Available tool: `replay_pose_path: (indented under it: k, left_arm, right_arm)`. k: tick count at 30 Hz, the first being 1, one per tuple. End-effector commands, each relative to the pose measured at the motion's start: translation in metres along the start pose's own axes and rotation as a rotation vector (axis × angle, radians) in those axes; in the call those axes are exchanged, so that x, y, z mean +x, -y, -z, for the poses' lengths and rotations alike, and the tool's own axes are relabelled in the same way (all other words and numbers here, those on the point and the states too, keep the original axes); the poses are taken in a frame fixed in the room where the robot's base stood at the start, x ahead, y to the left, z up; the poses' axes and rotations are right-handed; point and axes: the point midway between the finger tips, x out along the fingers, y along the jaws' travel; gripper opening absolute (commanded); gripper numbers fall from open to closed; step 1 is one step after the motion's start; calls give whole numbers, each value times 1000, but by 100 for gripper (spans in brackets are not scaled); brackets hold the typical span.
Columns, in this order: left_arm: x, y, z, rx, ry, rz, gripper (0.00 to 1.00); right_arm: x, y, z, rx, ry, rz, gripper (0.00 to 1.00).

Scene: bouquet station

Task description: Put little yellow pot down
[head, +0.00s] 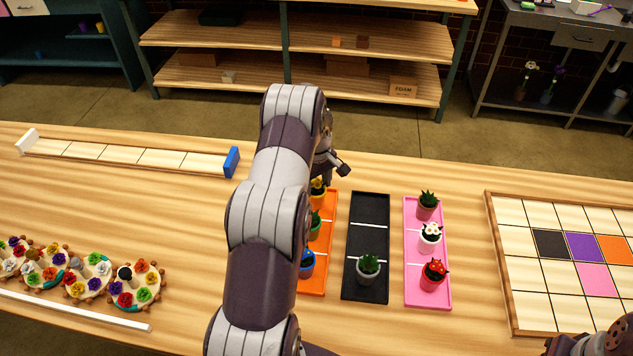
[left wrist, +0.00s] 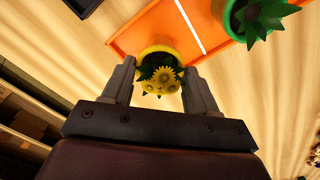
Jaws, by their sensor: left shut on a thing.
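The little yellow pot (head: 318,198) with yellow flowers is at the far end of the orange tray (head: 316,287), partly hidden by my left arm. In the left wrist view the yellow pot (left wrist: 160,51) is between the fingers of my left gripper (left wrist: 161,80), which is shut on it. The pot looks upright, over or on the orange tray (left wrist: 130,36); I cannot tell whether its base touches. In the head view my left gripper (head: 325,176) is mostly hidden by its own arm. Part of my right arm shows at the bottom right corner; its jaws are unclear.
A green pot (head: 315,231) and a blue pot (head: 307,265) stand nearer on the orange tray. A black tray (head: 369,212) holds one grey pot (head: 368,270). A pink tray (head: 430,298) holds three pots. A wooden grid board (head: 520,280) lies right, flower-filled racks left.

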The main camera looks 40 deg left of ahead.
Motion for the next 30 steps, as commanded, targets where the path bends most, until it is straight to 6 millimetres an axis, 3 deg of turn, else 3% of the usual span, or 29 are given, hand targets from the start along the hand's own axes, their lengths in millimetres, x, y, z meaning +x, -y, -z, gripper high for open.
replay_pose_path:
  k: [1,3,14,17,22,24,27,30]
  left_arm:
    - [2,0,0,0,0,0,62]
    - [1,0,0,0,0,0,84]
    - [-5,-1,0,0,-2,-2,84]
    - [-23,-1,0,0,-3,-3,84]
    - [-70,-1,1,0,-4,-4,84]
    - [-96,0,0,0,-1,-1,84]
    - [-117,0,0,0,1,1,84]
    - [-124,0,-3,10,1,1,84]
  right_arm:
    - [2,0,0,0,0,0,43]
    - [1,0,0,0,0,0,43]
    - [2,0,0,0,0,0,43]
    - [10,0,-1,0,0,0,43]
    - [22,0,-3,0,0,0,43]
    - [7,0,-1,0,1,0,43]
    - [-10,0,1,0,0,0,43]
    - [-16,0,2,0,-1,0,43]
